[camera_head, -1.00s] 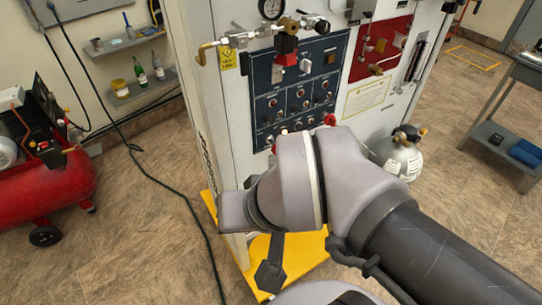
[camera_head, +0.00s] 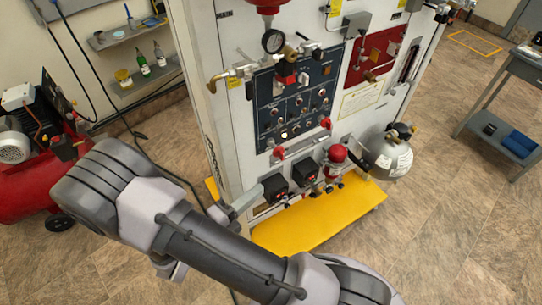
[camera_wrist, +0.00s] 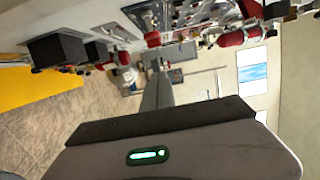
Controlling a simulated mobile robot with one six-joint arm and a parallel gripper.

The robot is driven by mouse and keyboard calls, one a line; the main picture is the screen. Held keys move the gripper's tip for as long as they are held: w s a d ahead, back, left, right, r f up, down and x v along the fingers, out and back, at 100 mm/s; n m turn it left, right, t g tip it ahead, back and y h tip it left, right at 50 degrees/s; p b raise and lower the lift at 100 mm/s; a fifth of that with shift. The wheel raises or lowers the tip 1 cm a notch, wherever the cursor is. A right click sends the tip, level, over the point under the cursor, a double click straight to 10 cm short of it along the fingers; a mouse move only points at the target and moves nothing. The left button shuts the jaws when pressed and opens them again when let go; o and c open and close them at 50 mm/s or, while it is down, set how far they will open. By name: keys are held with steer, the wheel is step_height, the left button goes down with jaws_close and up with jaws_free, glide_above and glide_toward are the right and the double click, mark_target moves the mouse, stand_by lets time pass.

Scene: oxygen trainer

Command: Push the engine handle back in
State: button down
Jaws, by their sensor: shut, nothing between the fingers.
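The oxygen trainer (camera_head: 232,130) is a tall white cabinet with a dark blue control panel (camera_head: 262,95). Red handles show on its front, one at the panel's lower left (camera_head: 279,152) and one at its lower right (camera_head: 326,123). Red handles also show in the wrist view, one near the top middle (camera_wrist: 153,39). I cannot tell which one is the engine handle. My gripper (camera_head: 258,190) is at the lower left of the cabinet front, beside the black boxes, below the red handles. In the wrist view my gripper (camera_wrist: 158,76) is shut and empty, with no clear contact.
Two black boxes (camera_head: 274,187) and a red-topped fitting (camera_head: 338,153) stick out low on the cabinet. A yellow base (camera_head: 300,232) lies below. A grey gas cylinder (camera_head: 388,155) is at the right, a red compressor (camera_head: 25,185) at the left. Floor is free at the right.

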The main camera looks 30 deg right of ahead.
mark_target(281, 155)
steer(key=w+d+b, duration=0.1)
steer(key=w+d, duration=0.1)
steer(key=d, duration=0.1)
steer(key=w+d+b, duration=0.2)
steer(key=d, duration=0.1)
steer(key=w+d+b, duration=0.2)
steer(key=d, duration=0.1)
steer(key=shift+w+d, duration=0.25)
steer(key=shift+w, duration=0.1)
